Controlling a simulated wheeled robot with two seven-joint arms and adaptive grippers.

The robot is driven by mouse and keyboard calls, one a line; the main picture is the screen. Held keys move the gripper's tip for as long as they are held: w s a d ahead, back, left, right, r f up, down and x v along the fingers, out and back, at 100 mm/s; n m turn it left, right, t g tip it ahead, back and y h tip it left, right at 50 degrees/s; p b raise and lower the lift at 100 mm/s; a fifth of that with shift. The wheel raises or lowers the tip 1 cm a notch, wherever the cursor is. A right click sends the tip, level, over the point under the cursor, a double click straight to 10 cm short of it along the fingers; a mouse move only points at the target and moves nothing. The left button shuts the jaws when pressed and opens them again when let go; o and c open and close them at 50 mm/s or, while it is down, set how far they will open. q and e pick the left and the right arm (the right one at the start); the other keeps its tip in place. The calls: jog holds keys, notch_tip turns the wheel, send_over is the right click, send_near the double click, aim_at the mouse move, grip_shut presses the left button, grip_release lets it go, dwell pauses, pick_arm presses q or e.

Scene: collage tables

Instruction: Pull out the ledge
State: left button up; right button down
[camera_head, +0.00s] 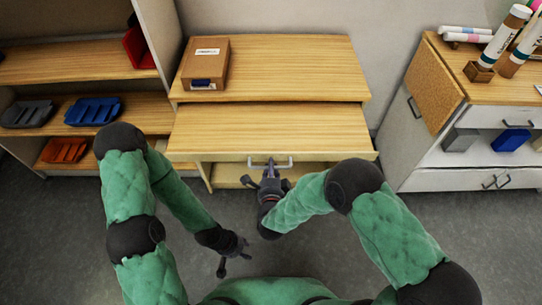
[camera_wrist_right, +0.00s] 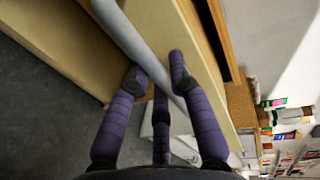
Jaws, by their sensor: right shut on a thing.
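The wooden ledge (camera_head: 270,130) sits partly out from under the upper tabletop (camera_head: 270,68) of the middle table. A grey bar handle (camera_head: 285,163) is fixed on its front face. The handle also crosses the right wrist view as a pale bar (camera_wrist_right: 132,40). My right gripper (camera_head: 270,173) is shut on this handle. Its purple fingers (camera_wrist_right: 157,72) lie on both sides of the bar in the right wrist view. My left gripper (camera_head: 236,257) is open and empty, low over the floor, apart from the table.
A brown box (camera_head: 206,62) stands on the upper tabletop's left. A shelf unit (camera_head: 75,62) with blue, dark and red trays is at left. A cabinet (camera_head: 425,125) with a hinged cork panel (camera_head: 432,84) and pens is at right. Grey floor (camera_head: 420,225) in front is clear.

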jog(key=shift+f+v, duration=0.2)
jog(key=shift+v, duration=0.7)
jog(key=shift+f+v, duration=0.2)
jog(key=shift+v, duration=0.7)
jog(key=shift+s, duration=0.1)
jog(key=c, duration=1.1)
grip_release()
jog(key=v, duration=1.2)
jog(key=shift+f, duration=0.1)
